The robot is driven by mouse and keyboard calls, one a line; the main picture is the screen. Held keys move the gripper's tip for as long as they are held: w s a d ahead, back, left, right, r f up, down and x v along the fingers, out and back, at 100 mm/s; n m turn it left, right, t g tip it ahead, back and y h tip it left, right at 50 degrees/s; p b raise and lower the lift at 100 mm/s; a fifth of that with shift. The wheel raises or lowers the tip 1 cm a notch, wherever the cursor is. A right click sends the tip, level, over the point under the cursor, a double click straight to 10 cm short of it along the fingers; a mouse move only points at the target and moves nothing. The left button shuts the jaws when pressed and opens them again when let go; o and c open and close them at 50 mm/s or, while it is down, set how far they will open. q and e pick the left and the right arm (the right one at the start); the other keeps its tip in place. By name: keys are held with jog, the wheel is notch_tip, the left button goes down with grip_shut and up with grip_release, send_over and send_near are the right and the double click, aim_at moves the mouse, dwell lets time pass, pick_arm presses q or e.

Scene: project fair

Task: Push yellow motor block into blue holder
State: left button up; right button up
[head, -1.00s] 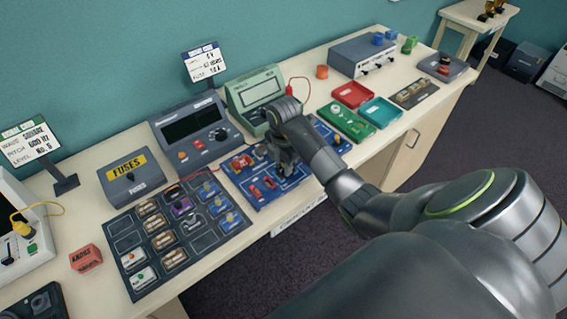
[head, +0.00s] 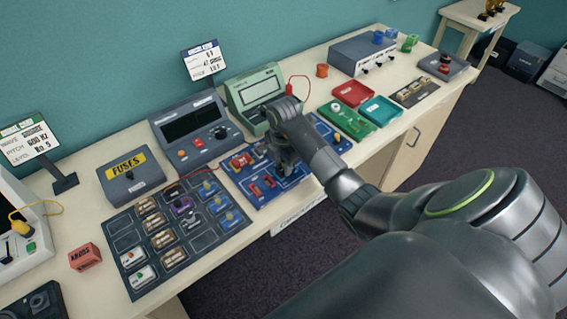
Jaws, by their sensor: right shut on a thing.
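My right gripper (head: 286,166) is low over the blue circuit board (head: 262,199) at the middle of the bench. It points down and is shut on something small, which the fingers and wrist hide. I cannot make out the yellow motor block as a separate thing, nor a blue holder apart from the board. Red parts (head: 268,182) sit on the left part of the board, clear of the gripper. My left gripper is not in view.
A dark parts tray (head: 197,247) with several components lies left of the board. A grey meter (head: 190,128) and a green meter (head: 256,88) stand behind. A green board (head: 346,121), red tray (head: 353,92) and teal tray (head: 381,109) lie to the right.

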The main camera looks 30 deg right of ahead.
jog(key=shift+f, duration=0.35)
jog(key=o, duration=1.6)
jog(key=shift+c, duration=0.2)
jog(key=shift+r+p, duration=3.2)
jog(key=shift+r, duration=0.85)
jog(key=shift+f, duration=0.1)
